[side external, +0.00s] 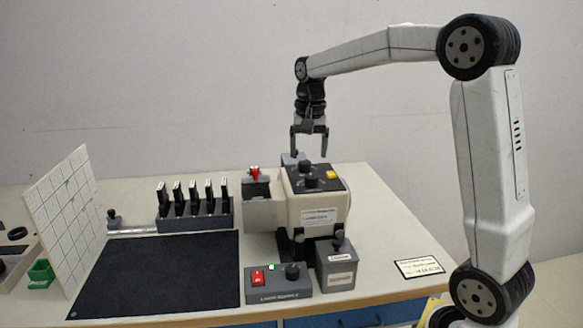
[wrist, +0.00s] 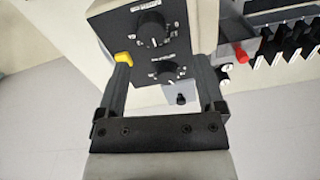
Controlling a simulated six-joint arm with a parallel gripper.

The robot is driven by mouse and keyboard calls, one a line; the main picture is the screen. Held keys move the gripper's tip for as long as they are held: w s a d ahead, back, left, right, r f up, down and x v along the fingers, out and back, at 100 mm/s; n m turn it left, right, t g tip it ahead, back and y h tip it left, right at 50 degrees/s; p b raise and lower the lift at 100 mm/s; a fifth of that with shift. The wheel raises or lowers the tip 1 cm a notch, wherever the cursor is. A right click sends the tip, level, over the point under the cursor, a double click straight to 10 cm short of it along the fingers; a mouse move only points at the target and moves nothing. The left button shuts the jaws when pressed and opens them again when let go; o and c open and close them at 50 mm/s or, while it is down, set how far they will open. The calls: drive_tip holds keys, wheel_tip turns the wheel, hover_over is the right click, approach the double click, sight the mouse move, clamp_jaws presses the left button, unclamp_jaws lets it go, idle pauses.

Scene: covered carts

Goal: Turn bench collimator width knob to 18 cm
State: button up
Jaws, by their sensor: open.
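The bench collimator (side external: 318,212) is a cream box with a black top panel on the bench. The panel carries two black knobs with white pointer marks. One knob (wrist: 153,33) is at the top of the wrist view; the other knob (wrist: 167,72) is lower, between my fingers in the picture. Their labels and scales are too small to read, so I cannot tell which is width. A yellow button (wrist: 124,58) is beside my left finger in that view. My gripper (side external: 309,153) is open and empty, pointing down above the panel, apparently apart from the knobs.
A black rack of upright plates (side external: 195,218), a black mat (side external: 160,270) and a white grid board (side external: 66,220) stand left. A grey control box (side external: 278,284) with a red switch and a small grey box (side external: 337,268) are in front. The bench right of the collimator is mostly clear.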

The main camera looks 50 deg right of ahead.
sight(311, 176)
drive_tip(key=shift+s+d+r+m, duration=0.35)
drive_tip(key=shift+d+m, duration=0.05)
drive_tip(key=shift+f, duration=0.15)
drive_tip(key=shift+f, duration=3.8)
clamp_jaws()
